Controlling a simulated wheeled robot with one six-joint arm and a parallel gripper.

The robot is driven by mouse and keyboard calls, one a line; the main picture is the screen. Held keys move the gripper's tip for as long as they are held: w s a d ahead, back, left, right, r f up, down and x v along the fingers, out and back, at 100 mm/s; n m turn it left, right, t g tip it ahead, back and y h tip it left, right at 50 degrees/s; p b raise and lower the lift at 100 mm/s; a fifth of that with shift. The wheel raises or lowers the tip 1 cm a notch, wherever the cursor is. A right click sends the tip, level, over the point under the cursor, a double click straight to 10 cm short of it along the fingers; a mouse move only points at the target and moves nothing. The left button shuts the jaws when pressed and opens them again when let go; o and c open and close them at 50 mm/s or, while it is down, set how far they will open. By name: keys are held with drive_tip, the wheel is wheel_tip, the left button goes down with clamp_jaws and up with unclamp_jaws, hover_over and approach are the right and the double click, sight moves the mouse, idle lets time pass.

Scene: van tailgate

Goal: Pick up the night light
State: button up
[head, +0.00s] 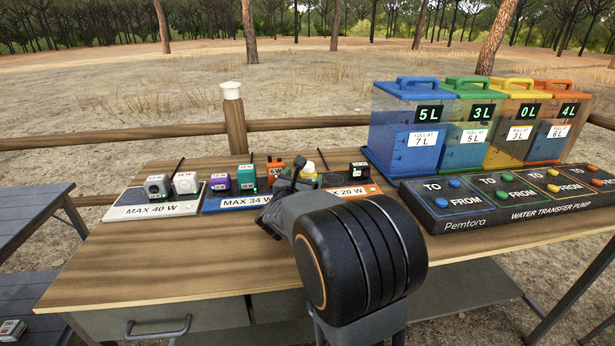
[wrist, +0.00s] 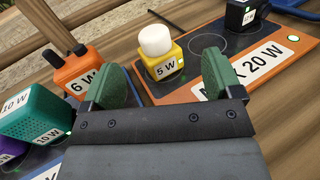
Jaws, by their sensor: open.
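A small yellow device with a white domed cap and a 5 W label, which looks like the night light (wrist: 162,66), stands upright on the orange-edged MAX 20 W board (wrist: 262,78). In the head view the night light (head: 308,171) is partly hidden behind my arm. My gripper (wrist: 167,78) is open and empty. Its green finger pads are apart, and the night light shows beyond them, between the two, with a gap in front of it. In the head view my gripper (head: 289,181) is over the table, mostly hidden by my arm.
An orange 6 W device (wrist: 78,70) stands close left of the night light, and a teal 10 W one (wrist: 36,112) beyond it. A black device (head: 359,173) shares the board. The blue MAX 34 W board (head: 236,203), water tanks (head: 404,130) and pump panel (head: 500,216) are nearby.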

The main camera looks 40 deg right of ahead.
sight(308, 168)
drive_tip(key=shift+x, duration=3.9)
drive_tip(key=shift+c, duration=0.3)
drive_tip(key=shift+a, duration=0.1)
drive_tip(key=c, duration=1)
drive_tip(key=shift+r, duration=0.15)
